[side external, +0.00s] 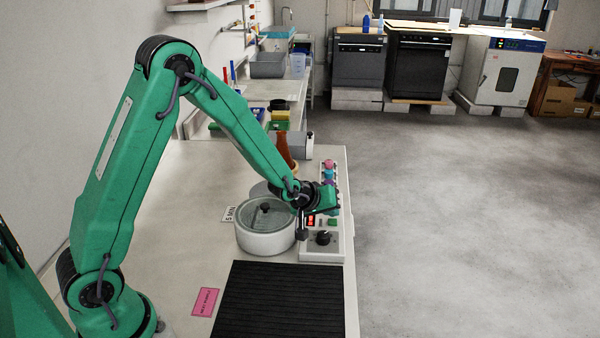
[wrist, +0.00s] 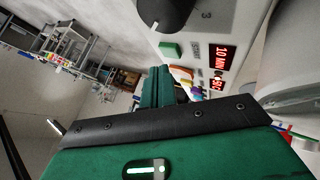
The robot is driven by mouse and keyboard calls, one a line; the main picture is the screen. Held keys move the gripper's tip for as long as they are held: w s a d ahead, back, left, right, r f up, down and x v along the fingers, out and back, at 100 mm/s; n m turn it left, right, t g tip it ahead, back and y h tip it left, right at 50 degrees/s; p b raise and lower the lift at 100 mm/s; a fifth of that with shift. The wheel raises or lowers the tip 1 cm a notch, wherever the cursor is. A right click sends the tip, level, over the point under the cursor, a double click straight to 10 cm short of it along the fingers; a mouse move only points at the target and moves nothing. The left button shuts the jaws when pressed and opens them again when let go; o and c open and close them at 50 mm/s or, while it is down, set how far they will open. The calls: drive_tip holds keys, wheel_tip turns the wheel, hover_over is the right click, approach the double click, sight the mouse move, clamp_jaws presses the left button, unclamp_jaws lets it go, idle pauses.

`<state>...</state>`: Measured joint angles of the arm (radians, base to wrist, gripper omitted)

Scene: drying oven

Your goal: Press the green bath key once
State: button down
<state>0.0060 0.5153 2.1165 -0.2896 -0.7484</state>
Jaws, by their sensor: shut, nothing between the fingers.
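The green key (side external: 333,222) is on the light control panel, right of the red display (side external: 311,221) and above the black knob (side external: 323,238). In the wrist view the green key (wrist: 171,50) is in plain sight between the knob (wrist: 168,12) and my fingers. My gripper (side external: 334,209) is over the panel, close above the key in the side view. Its green fingers (wrist: 158,72) are shut together and empty, with their tips apart from the key in the wrist picture. The white round bath (side external: 265,240) with its glass lid stands left of the panel.
Coloured knobs (side external: 329,170) and a brown bottle (side external: 285,152) stand behind the panel. A black ribbed mat (side external: 278,300) and a pink label (side external: 206,302) lie in front. The left of the bench is mostly clear. The bench's right edge is close to the panel.

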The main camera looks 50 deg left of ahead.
sight(330, 223)
drive_tip(key=shift+f, duration=0.15)
idle(0.5)
drive_tip(key=shift+f, duration=0.3)
drive_tip(key=shift+f, duration=0.45)
idle(1.0)
drive_tip(key=shift+r, duration=0.9)
idle(0.4)
drive_tip(key=shift+r, duration=2.5)
